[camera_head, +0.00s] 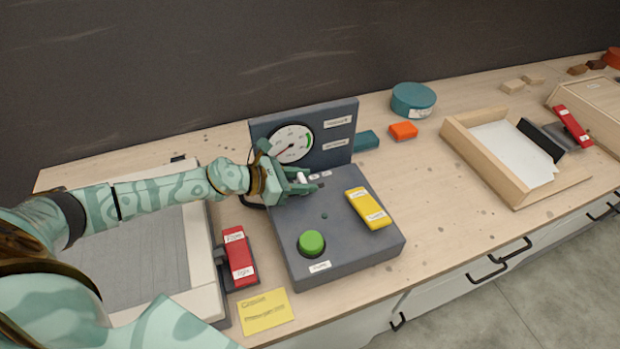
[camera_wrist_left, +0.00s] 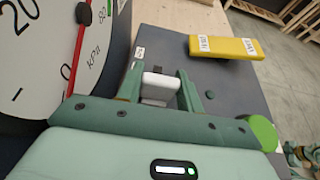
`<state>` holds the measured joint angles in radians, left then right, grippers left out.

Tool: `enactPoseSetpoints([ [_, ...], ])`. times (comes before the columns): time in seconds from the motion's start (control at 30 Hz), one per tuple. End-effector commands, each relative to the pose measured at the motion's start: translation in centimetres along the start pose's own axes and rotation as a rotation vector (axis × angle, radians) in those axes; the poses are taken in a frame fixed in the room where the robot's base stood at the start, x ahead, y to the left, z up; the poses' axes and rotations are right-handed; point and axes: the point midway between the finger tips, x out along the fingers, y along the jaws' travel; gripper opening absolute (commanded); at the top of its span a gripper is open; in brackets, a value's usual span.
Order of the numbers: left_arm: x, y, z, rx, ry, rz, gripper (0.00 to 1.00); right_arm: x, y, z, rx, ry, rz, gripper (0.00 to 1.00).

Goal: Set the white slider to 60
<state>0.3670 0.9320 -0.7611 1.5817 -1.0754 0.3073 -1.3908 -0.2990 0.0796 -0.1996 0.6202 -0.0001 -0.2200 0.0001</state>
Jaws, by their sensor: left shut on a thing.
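The white slider (camera_wrist_left: 157,90) is a small white block on the dark grey control box (camera_head: 345,238). In the wrist view it stands between the two green fingers of my left gripper (camera_wrist_left: 161,82). In the head view my left gripper (camera_head: 303,183) is at the back left of the box top, shut on the slider; a bit of white (camera_head: 303,177) shows between the fingers. The slider's scale and exact setting cannot be read. A round gauge (camera_head: 291,144) with a red needle is on the upright panel behind; it also shows in the wrist view (camera_wrist_left: 50,60). My right gripper is not in view.
The box top has a yellow rocker (camera_head: 367,208) and a green button (camera_head: 311,243). A red rocker (camera_head: 239,256) stands left of it, a yellow note (camera_head: 265,311) in front. An orange block (camera_head: 403,131), teal tin (camera_head: 413,100) and wooden tray (camera_head: 480,155) are right.

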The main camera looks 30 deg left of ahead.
Motion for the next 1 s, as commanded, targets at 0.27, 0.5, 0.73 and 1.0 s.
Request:
enactPoseSetpoints([
  [0.27, -0.1, 0.0, 0.1, 0.001, -0.002, 0.0, 0.39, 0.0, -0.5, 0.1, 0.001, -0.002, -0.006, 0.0],
  [0.5, -0.1, 0.0, 0.1, 0.001, -0.002, 0.0, 0.58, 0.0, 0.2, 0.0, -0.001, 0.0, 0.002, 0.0],
  [0.73, -1.0, 0.0, -0.1, 0.0, 0.001, 0.001, 0.58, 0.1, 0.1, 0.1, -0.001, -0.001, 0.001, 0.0],
  [1.0, -6.7, -0.1, -0.4, -0.003, 0.004, -0.001, 0.58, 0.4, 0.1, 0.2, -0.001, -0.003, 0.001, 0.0],
])
